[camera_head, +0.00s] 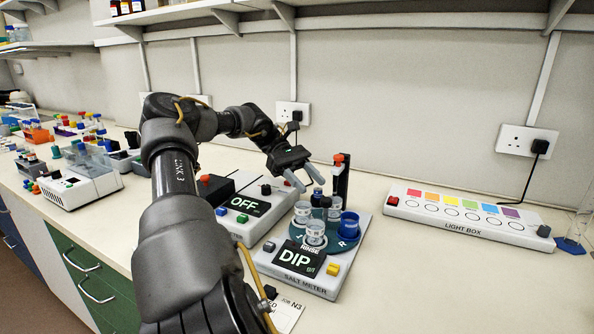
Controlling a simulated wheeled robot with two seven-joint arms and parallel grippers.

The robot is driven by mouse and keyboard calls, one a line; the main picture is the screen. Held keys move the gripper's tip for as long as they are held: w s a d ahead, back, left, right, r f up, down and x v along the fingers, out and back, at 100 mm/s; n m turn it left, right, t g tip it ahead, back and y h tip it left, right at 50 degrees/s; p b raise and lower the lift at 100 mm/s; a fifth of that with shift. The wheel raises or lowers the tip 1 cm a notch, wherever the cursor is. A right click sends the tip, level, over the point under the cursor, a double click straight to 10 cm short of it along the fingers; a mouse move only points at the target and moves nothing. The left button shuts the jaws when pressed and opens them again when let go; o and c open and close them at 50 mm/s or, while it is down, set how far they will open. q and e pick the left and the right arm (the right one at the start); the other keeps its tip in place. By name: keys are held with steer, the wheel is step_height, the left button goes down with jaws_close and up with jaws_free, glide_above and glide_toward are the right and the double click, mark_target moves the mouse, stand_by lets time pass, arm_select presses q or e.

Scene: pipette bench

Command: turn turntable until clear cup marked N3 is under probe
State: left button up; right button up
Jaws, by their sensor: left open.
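The salt meter (300,279) stands on the bench with its display reading "DIP". Its dark green turntable (297,240) carries clear cups, among them a front one (315,233) and a left one (301,211), plus a blue cup (349,226) at right. The cup markings are too small to read. A dark post (342,183) with an orange-red top rises behind the turntable; the probe tip cannot be made out clearly. My left gripper (306,180) is open and empty, above the back left of the turntable, apart from the cups. My right gripper is not in view.
A white device (239,222) reading "OFF" stands close left of the meter. A light box (464,215) lies to the right. A card (286,313) showing "N3" lies in front, partly behind my arm. The bench at front right is clear.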

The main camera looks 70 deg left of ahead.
arm_select(q)
steer(key=shift+v, duration=2.6)
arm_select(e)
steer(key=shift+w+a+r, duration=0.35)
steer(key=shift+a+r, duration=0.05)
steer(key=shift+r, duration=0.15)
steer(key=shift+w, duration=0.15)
